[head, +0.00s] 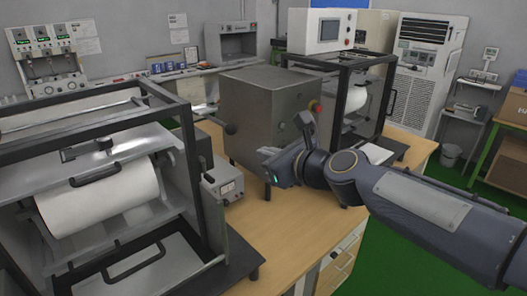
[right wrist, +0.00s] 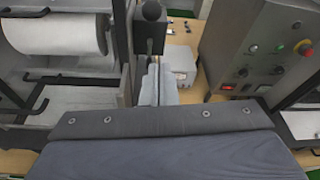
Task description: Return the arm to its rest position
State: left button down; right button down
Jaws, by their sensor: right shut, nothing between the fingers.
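My right arm comes in from the right in the head view, bent above the front edge of the wooden table (head: 262,215). My right gripper (head: 272,160) is in front of the dark grey metal box (head: 265,110), and I see nothing held in it. In the right wrist view its fingers (right wrist: 158,84) are together and empty, above the small light-grey instrument (right wrist: 181,66). I cannot tell the exact gap between the gripper and the metal box. My left arm and gripper are not in view.
A black-framed machine with a white roll (head: 98,196) stands at the left. Another framed machine (head: 360,100) stands behind the arm. The small instrument (head: 222,184) sits between the left machine and the metal box. Green floor (head: 400,262) is open at the lower right.

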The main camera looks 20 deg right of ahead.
jog(key=s+f+n+g, duration=0.4)
jog(key=s+f+n, duration=0.6)
jog(key=s+n, duration=0.2)
jog(key=s+f+n+g, duration=0.4)
jog(key=s+f+n, duration=0.6)
jog(key=s+n, duration=0.3)
jog(key=n, duration=0.3)
jog(key=shift+s+a+n+g+h, duration=0.3)
jog(key=shift+a+n+g, duration=0.05)
jog(key=shift+n+g, duration=0.05)
jog(key=c, duration=2.1)
grip_release()
